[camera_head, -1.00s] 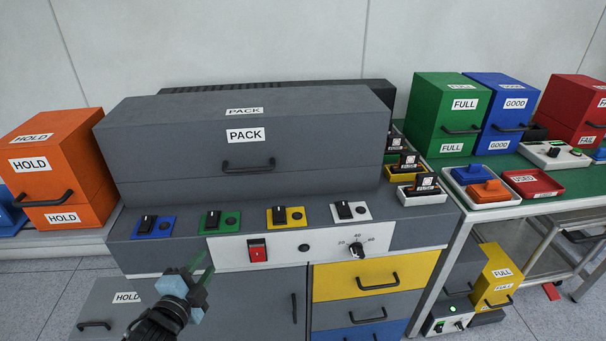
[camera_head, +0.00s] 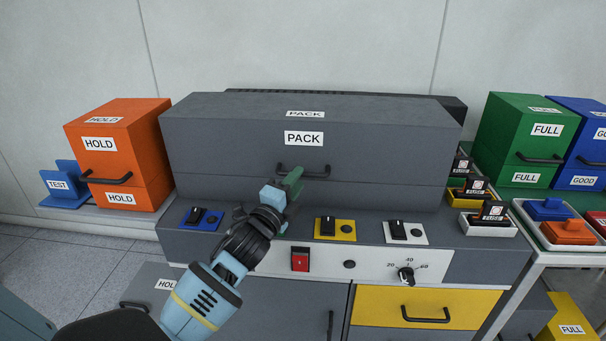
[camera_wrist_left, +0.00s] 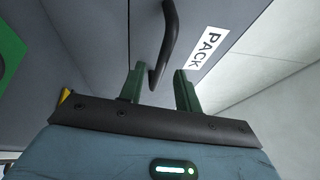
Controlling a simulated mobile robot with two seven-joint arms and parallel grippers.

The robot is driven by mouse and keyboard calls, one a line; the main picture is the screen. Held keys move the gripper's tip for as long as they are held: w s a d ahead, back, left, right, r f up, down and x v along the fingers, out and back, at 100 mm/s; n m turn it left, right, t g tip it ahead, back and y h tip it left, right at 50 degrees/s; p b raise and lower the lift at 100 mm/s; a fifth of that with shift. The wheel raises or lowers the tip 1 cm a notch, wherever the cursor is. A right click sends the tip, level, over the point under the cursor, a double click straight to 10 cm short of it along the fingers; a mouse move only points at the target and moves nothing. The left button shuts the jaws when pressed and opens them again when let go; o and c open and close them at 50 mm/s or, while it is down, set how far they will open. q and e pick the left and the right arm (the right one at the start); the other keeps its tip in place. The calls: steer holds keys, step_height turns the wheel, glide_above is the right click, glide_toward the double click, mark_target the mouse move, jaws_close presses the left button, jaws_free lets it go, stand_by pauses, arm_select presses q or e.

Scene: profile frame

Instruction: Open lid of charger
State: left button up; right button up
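The charger is a grey bench unit with a long grey lid (camera_head: 225,145) labelled PACK, and the lid is down. Its black bar handle (camera_head: 316,171) is on the front face. The handle (camera_wrist_left: 171,40) also shows large in the left wrist view, beside the PACK label. My left gripper (camera_head: 293,181) is at the handle's left part, with green fingers. In the left wrist view the fingers (camera_wrist_left: 160,80) are apart, with the handle's near end between or just beyond them; contact cannot be told. My right gripper is out of view.
Below the lid are switches on blue (camera_head: 201,218), yellow (camera_head: 335,229) and white (camera_head: 405,233) plates, a red switch (camera_head: 300,260) and a dial (camera_head: 406,275). An orange HOLD box (camera_head: 120,160) stands left; fuse holders (camera_head: 488,225) and a green FULL box (camera_head: 525,140) stand right.

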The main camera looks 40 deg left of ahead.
arm_select(q)
steer(key=shift+x, duration=1.8)
steer(key=shift+d, duration=0.1)
steer(key=shift+c, duration=0.2)
jaws_close()
